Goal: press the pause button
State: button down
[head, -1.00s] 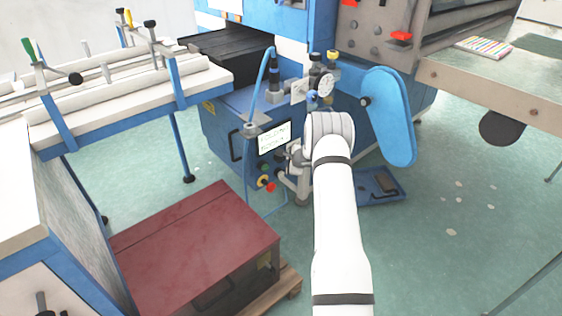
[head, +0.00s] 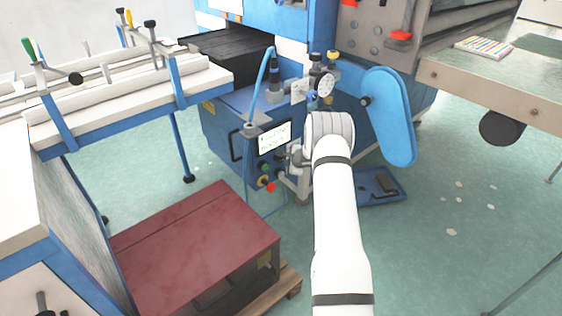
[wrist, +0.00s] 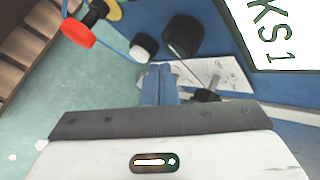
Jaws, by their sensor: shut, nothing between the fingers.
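The control panel on the blue machine's corner (head: 229,140) holds several buttons below a white label plate (head: 274,138). The wrist view shows a white button in a black ring (wrist: 145,46), a larger black knob (wrist: 183,36) and a red mushroom button (wrist: 76,32) with a yellow base. A green button (head: 265,167) also shows in the head view. I cannot read which one is the pause button. My gripper (wrist: 159,72) is shut and empty, close to the panel; its tips point towards the white button and black knob. Contact cannot be told.
A dark red box (head: 195,245) on a wooden pallet stands in front of the panel, to the left. A blue rounded cover (head: 390,115) is to the right of my arm. A blue foot pedal (head: 381,187) lies on the green floor.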

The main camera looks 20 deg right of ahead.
jog(key=shift+w+a, duration=0.15)
jog(key=shift+w, duration=0.3)
jog(key=shift+w+a+p, duration=0.2)
jog(key=shift+w+p, duration=0.2)
jog(key=shift+w, duration=0.15)
dwell(0.8)
jog(key=shift+s, duration=0.1)
jog(key=shift+s+d+b, duration=0.35)
jog(key=shift+s+b, duration=0.5)
jog(key=shift+b, duration=0.5)
